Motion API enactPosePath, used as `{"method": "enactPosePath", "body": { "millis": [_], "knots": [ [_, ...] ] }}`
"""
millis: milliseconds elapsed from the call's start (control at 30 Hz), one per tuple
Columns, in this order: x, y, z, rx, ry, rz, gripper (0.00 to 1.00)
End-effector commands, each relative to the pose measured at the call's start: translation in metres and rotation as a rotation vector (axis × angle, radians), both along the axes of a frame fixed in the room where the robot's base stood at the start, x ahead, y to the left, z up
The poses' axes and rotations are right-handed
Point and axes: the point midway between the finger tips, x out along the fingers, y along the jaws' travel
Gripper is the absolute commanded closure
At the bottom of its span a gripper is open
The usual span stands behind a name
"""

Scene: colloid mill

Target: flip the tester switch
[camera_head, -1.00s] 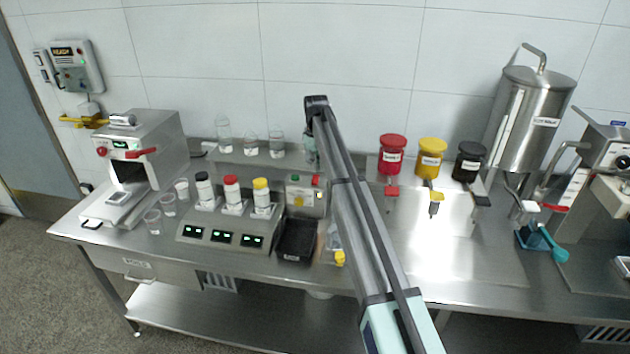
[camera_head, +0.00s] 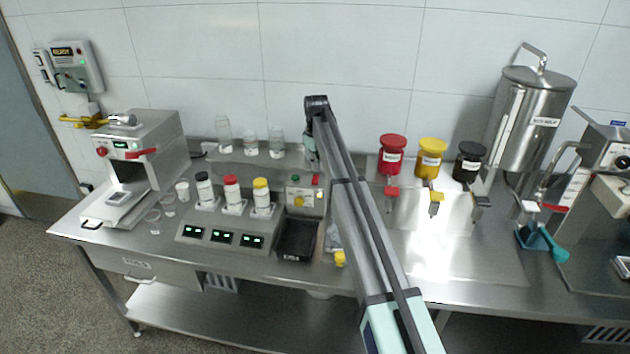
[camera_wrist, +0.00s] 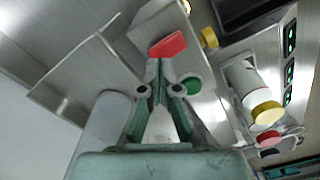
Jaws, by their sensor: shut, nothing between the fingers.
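In the wrist view the red switch (camera_wrist: 168,45) lies just beyond my fingertips, and the green part (camera_wrist: 192,86) is beside the fingers on the right. My gripper (camera_wrist: 157,65) is shut and empty. In the head view my gripper (camera_head: 313,168) hangs just above and behind the tester's top. I cannot tell whether the fingertips touch the switch.
Left of the tester are bottles with black, red and yellow caps (camera_head: 231,190) on a display stand (camera_head: 222,236). A black tray (camera_head: 297,240) sits in front. Clear bottles (camera_head: 249,142) stand on the shelf behind. Red, yellow and black hoppers (camera_head: 430,158) stand at the right.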

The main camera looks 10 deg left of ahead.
Motion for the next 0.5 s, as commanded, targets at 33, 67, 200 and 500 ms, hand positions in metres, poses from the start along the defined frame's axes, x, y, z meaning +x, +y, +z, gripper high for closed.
{"method": "enactPosePath", "body": {
  "millis": [33, 67, 200, 500],
  "knots": [
    [0.0000, 0.0000, -0.0007, 0.000, 0.000, 0.000, 1.00],
    [0.0000, 0.0000, -0.0010, 0.000, 0.000, 0.000, 1.00],
    [0.0000, 0.0000, -0.0029, 0.000, 0.000, 0.000, 1.00],
    [0.0000, 0.0000, -0.0071, 0.000, 0.000, 0.000, 1.00]
  ]
}}
